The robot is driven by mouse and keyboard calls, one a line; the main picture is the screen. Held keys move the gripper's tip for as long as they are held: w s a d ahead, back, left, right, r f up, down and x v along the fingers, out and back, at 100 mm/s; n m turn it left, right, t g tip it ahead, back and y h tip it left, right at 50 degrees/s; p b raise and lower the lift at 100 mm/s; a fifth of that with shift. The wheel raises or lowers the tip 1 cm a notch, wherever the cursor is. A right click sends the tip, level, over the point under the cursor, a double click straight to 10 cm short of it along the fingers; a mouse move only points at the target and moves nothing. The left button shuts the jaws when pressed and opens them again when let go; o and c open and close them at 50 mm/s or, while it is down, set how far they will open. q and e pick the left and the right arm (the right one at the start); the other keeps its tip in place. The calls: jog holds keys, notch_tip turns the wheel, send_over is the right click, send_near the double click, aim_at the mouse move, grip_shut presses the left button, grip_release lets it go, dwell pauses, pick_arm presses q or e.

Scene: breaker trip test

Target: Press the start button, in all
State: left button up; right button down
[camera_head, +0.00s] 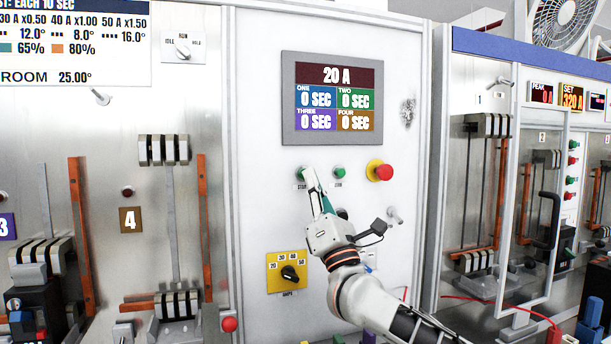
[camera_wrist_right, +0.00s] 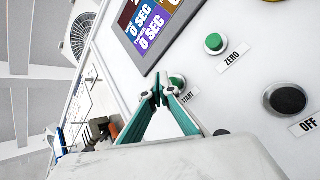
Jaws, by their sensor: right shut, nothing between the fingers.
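The green start button (camera_head: 299,174) is on the white panel below the display, and in the right wrist view it shows as a green button (camera_wrist_right: 178,81) with a START label. My right gripper (camera_head: 310,173) is shut and empty, its green fingers pointing up at the panel just beside the start button. In the right wrist view its fingertips (camera_wrist_right: 158,92) meet close to the button and partly overlap its edge. I cannot tell whether they touch it. The display (camera_head: 336,98) reads 20 A, with 0 SEC in all four fields. My left gripper is out of view.
A green ZERO button (camera_wrist_right: 214,43) sits to the right of START. A red mushroom button (camera_head: 383,172) on a yellow ring is farther right. A yellow amps dial (camera_head: 288,273) lies below, left of my arm. A dark OFF button (camera_wrist_right: 285,99) shows in the wrist view.

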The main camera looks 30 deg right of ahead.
jog(key=shift+w, duration=0.15)
dwell(0.5)
jog(key=shift+w+d, duration=0.1)
jog(key=shift+w, duration=0.2)
jog(key=shift+w+d, duration=0.15)
jog(key=shift+w, duration=0.3)
dwell(0.9)
dwell(0.4)
jog(key=shift+s+a, duration=0.2)
jog(key=shift+s, duration=0.7)
jog(key=s+p, duration=0.1)
jog(key=s, duration=0.1)
jog(key=s+a, duration=0.1)
jog(key=s, duration=0.2)
jog(key=shift+a+p, duration=0.1)
jog(key=shift+p, duration=0.25)
